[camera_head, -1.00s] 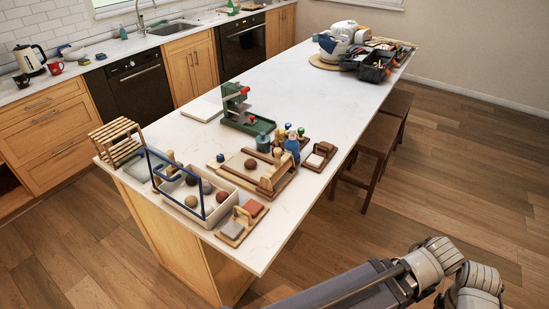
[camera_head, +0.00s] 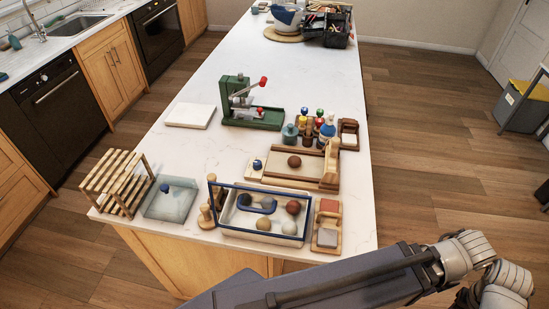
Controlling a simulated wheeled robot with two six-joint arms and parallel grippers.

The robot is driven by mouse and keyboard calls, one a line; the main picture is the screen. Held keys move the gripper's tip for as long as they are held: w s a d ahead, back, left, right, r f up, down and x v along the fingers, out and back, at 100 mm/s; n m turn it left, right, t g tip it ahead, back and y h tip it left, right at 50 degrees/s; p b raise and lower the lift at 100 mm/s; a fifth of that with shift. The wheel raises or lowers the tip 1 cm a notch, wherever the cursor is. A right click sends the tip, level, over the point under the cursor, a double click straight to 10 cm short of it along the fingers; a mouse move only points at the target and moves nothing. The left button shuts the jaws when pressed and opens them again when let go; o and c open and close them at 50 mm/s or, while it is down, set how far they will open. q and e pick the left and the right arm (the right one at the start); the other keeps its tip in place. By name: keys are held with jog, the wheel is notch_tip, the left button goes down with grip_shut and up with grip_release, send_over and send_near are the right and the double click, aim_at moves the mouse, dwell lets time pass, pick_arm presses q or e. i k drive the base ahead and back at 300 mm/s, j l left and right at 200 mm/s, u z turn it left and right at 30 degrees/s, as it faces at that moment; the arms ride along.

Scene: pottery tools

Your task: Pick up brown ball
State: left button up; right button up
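A brown ball (camera_head: 294,161) rests on a wooden board (camera_head: 270,179) on the white island counter. A second, reddish-brown ball (camera_head: 293,207) lies in a pale tray (camera_head: 262,240) with a blue frame, nearer the counter's front edge. The tray also holds a dark ball (camera_head: 244,199), a tan ball (camera_head: 263,224) and a pale ball (camera_head: 289,227). The blue frame partly covers the tray's contents. Neither of my grippers shows; only parts of my own body and arm are at the bottom right.
A wooden rack (camera_head: 117,183) and a glassy slab (camera_head: 171,198) stand at the left. A green press (camera_head: 250,108) and several small bottles (camera_head: 318,126) are behind the board. A wooden holder with blocks (camera_head: 327,226) is right of the tray. The counter's middle beyond the press is clear.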

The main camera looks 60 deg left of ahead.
aim_at(294, 161)
jog(key=k+j, duration=1.45)
jog(key=i+j+z, duration=0.05)
